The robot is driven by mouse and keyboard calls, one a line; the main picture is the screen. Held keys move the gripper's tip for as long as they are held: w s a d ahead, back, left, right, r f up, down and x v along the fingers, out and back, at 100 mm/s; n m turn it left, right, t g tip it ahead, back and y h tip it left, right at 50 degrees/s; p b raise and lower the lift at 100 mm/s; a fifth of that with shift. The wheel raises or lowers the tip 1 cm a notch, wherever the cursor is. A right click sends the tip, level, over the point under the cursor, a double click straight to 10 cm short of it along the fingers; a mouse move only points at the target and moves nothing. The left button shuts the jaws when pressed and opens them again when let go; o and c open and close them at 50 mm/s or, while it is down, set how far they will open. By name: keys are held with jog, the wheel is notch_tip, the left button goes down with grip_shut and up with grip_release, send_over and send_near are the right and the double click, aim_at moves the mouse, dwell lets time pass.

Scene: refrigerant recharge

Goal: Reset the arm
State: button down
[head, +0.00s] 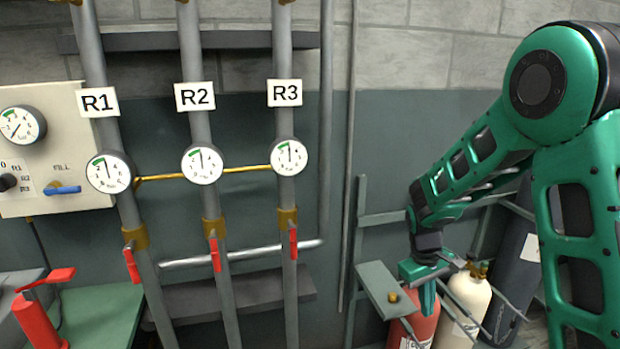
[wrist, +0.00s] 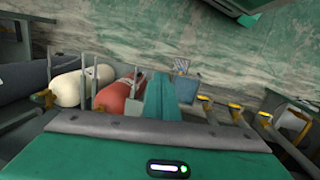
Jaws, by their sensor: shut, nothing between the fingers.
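My arm (head: 470,165) is green and comes in from the right side of the head view, bent downward. My gripper (head: 427,297) points down in front of the gas bottles. It is shut and holds nothing. In the wrist view its closed green fingers (wrist: 158,97) show above the wrist housing. A red bottle (head: 415,325) stands just behind and below the fingers, and it also shows in the wrist view (wrist: 113,98). I cannot tell whether the fingers touch it.
A cream bottle (head: 468,300) and a dark bottle (head: 512,270) stand in the rack to the right. A grey-green plate (head: 380,288) is left of my gripper. Pipes R1 (head: 105,130), R2 (head: 200,130) and R3 (head: 283,120) carry gauges and red-handled valves. A control panel (head: 75,125) is far left.

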jog(key=s+d+r+m+y, duration=0.1)
jog(key=s+d+r+m, duration=0.4)
jog(key=s+d+r, duration=0.6)
jog(key=s+r+m, duration=0.1)
jog(key=s+m, duration=0.1)
jog(key=s, duration=0.7)
jog(key=s+r+m+y, duration=0.1)
jog(key=s+r+m, duration=0.1)
jog(key=s, duration=0.7)
jog(key=shift+s+d+r+m+t, duration=0.2)
jog(key=shift+s+m+t, duration=0.15)
jog(key=shift+m, duration=0.25)
jog(key=shift+w+f, duration=0.25)
jog(key=shift+w, duration=0.3)
jog(key=shift+a, duration=0.1)
